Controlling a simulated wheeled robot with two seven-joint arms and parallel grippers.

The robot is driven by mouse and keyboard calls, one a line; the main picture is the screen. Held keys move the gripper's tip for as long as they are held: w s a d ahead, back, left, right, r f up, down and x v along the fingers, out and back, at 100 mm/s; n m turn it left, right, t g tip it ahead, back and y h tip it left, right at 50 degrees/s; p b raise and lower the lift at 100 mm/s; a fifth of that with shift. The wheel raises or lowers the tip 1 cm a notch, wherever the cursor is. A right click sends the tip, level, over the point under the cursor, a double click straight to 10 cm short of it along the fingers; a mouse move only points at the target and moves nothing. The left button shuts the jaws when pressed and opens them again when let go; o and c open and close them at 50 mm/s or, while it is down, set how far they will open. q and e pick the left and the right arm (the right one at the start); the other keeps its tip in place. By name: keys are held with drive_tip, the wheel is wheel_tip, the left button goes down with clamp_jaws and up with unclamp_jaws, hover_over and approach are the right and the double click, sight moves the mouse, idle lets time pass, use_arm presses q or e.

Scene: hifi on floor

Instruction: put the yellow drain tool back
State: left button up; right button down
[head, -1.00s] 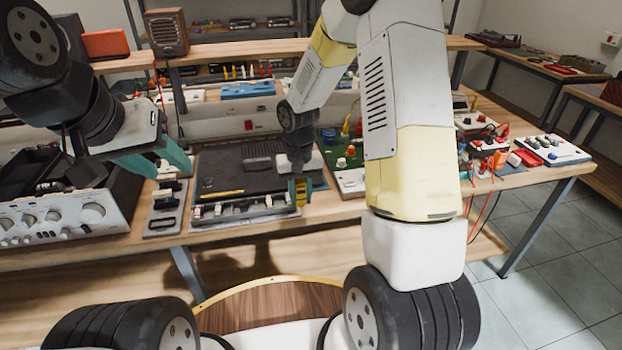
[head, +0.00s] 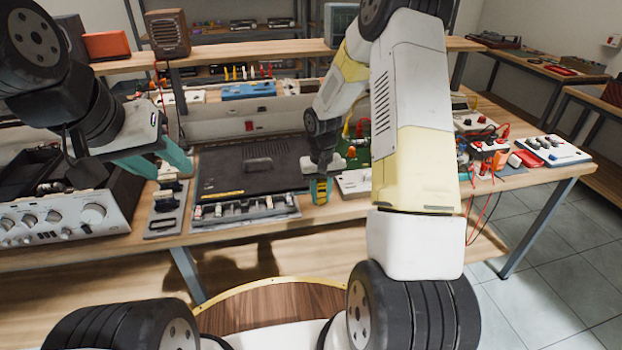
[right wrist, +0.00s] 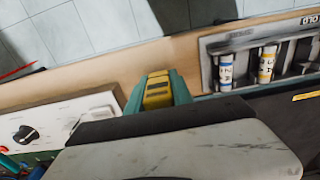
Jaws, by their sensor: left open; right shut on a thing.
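My right gripper (head: 320,192) is shut on a yellow block-like thing with dark bands, which I take to be the yellow drain tool (right wrist: 157,92). In the right wrist view it sits between the teal fingers; its lower part is hidden by the gripper. In the head view the gripper points down at the bench's front edge, just right of the grey tray (head: 290,209). I cannot tell whether the tool touches the bench. My left gripper (head: 160,162) is open and empty above the bench at the left.
The tray holds several cylinders, two of them clear in the right wrist view (right wrist: 266,64). A white panel with a knob (right wrist: 50,125) is close beside the right gripper. An amplifier (head: 60,218) stands left.

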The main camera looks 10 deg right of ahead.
drive_tip(key=c, duration=1.1)
unclamp_jaws()
drive_tip(key=shift+f, duration=0.15)
wheel_tip(320, 180, up, 12)
drive_tip(key=shift+f, duration=0.1)
drive_tip(key=s+r+t, duration=0.2)
drive_tip(key=s+r, duration=0.2)
drive_tip(key=r, duration=0.5)
drive_tip(key=s+r+t, duration=0.1)
drive_tip(key=s+r, duration=0.2)
drive_tip(key=s, duration=0.3)
drive_tip(key=s+a+r+t+y, duration=0.1)
drive_tip(key=s+r, duration=0.3)
drive_tip(key=s, duration=0.3)
drive_tip(key=s+a+r+t+y, duration=0.1)
drive_tip(key=s+r+t, duration=0.1)
drive_tip(key=s+r, duration=0.2)
drive_tip(key=shift+s+a, duration=0.1)
drive_tip(key=shift+s, duration=1.5)
